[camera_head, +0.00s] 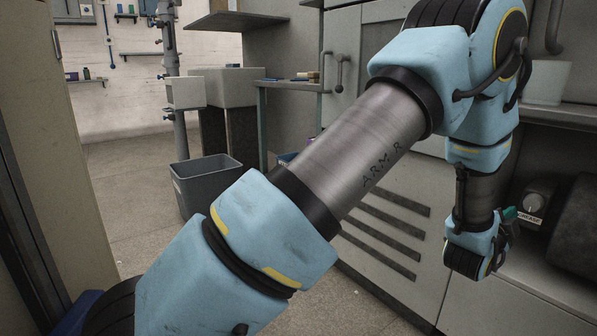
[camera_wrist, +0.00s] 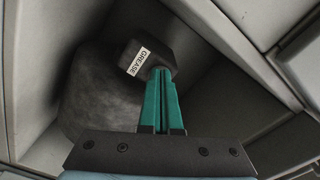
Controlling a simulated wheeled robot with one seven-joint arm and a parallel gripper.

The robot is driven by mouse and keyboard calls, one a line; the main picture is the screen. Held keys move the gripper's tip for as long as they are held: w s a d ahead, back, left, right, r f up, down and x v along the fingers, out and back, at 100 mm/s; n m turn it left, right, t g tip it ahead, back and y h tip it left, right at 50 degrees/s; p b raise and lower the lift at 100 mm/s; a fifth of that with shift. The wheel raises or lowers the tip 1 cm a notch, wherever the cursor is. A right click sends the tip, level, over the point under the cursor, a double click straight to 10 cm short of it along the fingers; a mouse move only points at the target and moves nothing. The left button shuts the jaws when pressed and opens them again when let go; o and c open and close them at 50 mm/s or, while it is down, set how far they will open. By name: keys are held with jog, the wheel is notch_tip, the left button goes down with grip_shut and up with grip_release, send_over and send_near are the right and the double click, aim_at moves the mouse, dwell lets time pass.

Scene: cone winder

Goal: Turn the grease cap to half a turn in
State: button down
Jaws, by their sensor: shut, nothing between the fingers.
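The grease cap (camera_head: 535,201) is a small dark round knob with a lighter face. It sits in the recess at the right of the head view, just above a white GREASE label (camera_head: 529,217). In the wrist view the label (camera_wrist: 138,61) lies on a dark block (camera_wrist: 125,53), and I cannot clearly make out the cap beside the fingertips. My gripper (camera_wrist: 160,71) has teal fingers shut together with nothing between them. Its tips are close to the block's lower right edge; I cannot tell if they touch. In the head view my gripper (camera_head: 511,213) is just left of the label.
A large dark rounded housing (camera_head: 580,228) fills the recess right of the cap; it also shows in the wrist view (camera_wrist: 95,95). Pale recess walls (camera_wrist: 230,45) enclose the space. A slotted cabinet panel (camera_head: 385,235) stands left. A grey bin (camera_head: 207,184) stands on open floor.

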jog(key=shift+v, duration=1.25)
jog(key=shift+w+a, duration=0.1)
jog(key=shift+w, duration=0.1)
jog(key=w+a+n+y, duration=0.5)
jog(key=w+a, duration=0.5)
jog(key=a, duration=0.2)
jog(key=w+a+n+g+y+p, duration=0.1)
jog(key=w+a+n+y, duration=0.15)
jog(key=a, duration=0.65)
jog(key=w+a+n+y+p, duration=0.15)
jog(key=a+n, duration=0.25)
jog(key=a, duration=0.5)
jog(key=s+a+n+g+y, duration=0.4)
jog(key=s+a, duration=0.4)
jog(key=a, duration=0.5)
jog(key=s+a+n+g+y, duration=0.25)
jog(key=s+a+n, duration=0.45)
jog(key=a, duration=0.6)
jog(key=w+p+v, duration=0.3)
jog(key=p+v, duration=1.5)
jog(key=p, duration=0.1)
jog(key=w+a+r+p+v, duration=0.1)
jog(key=w+p+v, duration=0.3)
jog(key=p+v, duration=1.5)
jog(key=shift+a+r+g+h, duration=0.3)
jog(key=shift+r+g+h, duration=0.05)
jog(key=shift+r, duration=0.05)
